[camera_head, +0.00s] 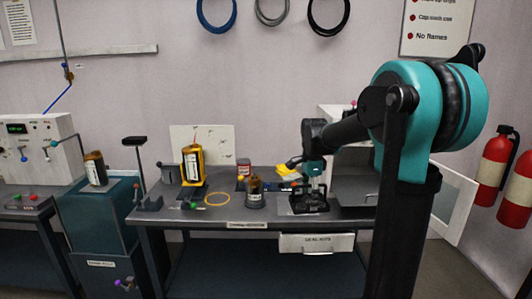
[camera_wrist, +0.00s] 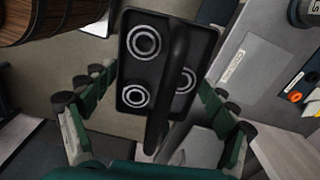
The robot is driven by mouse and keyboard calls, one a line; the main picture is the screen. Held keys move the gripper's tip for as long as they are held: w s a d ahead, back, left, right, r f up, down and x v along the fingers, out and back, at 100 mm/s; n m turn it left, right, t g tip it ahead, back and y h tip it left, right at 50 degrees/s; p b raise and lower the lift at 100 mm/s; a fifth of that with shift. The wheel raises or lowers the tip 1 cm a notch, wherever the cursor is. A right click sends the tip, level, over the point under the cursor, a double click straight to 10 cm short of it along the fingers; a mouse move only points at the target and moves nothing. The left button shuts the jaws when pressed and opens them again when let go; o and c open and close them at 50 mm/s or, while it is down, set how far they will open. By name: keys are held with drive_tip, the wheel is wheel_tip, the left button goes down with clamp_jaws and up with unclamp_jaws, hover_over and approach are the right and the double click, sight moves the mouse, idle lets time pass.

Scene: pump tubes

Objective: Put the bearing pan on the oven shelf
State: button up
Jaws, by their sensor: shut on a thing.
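The bearing pan (camera_wrist: 160,72) is a black rectangular tray with three pale bearing rings and a tall black handle arching over it. In the head view the pan (camera_head: 308,205) is at the right part of the bench, under my gripper (camera_head: 316,184). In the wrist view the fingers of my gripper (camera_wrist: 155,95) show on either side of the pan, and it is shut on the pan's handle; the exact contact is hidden. The oven (camera_head: 352,158) is a pale box behind my arm, with a white door (camera_head: 457,203) swung out to the right. Its shelf is hidden by my arm.
A SEAL KITS bin (camera_head: 316,243) hangs at the front. Fire extinguishers (camera_head: 494,170) are on the right wall.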

drive_tip(key=w+d+f+n, duration=0.1)
drive_tip(key=f+n, duration=0.4)
drive_tip(key=f, duration=0.3)
drive_tip(key=w+d+f+n, duration=0.1)
drive_tip(key=w+f+n, duration=0.1)
drive_tip(key=f+n, duration=0.3)
wheel_tip(320, 180, down, 3)
drive_tip(key=shift+w+d+f, duration=0.1)
drive_tip(key=shift+w+d, duration=0.05)
drive_tip(key=shift+w, duration=0.1)
drive_tip(key=shift+d+f+n, duration=0.2)
drive_tip(key=shift+f+n, duration=0.6)
drive_tip(key=shift+f, duration=0.3)
clamp_jaws()
wheel_tip(320, 180, down, 7)
drive_tip(key=d+n, duration=0.1)
drive_tip(key=n, duration=0.4)
drive_tip(key=shift+s, duration=0.45)
